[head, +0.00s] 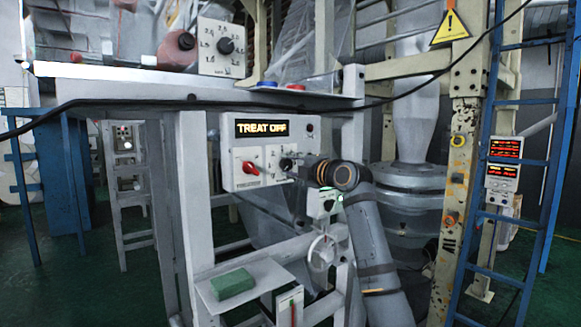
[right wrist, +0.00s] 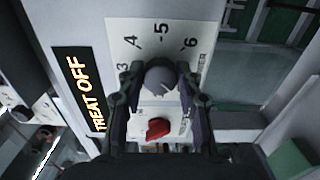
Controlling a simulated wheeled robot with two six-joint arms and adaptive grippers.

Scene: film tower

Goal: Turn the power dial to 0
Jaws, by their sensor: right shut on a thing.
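The power dial (right wrist: 159,78) is a round grey knob on a white scale plate; the numbers 3, 4, 5 and 6 show around it in the right wrist view. Its pointer mark is not clear to me. My right gripper (right wrist: 159,88) has one finger on each side of the knob and is shut on it. In the head view the gripper (head: 294,165) reaches the panel (head: 228,178) from the right and partly covers the dial's scale. My left gripper is in neither view.
A red switch (head: 249,167) sits close beside the dial, also in the right wrist view (right wrist: 157,128). A display (head: 261,128) reads TREAT OFF. Another black knob (head: 226,45) is on an upper plate. A green block (head: 233,283) lies on a low shelf. A blue ladder (head: 490,130) stands right.

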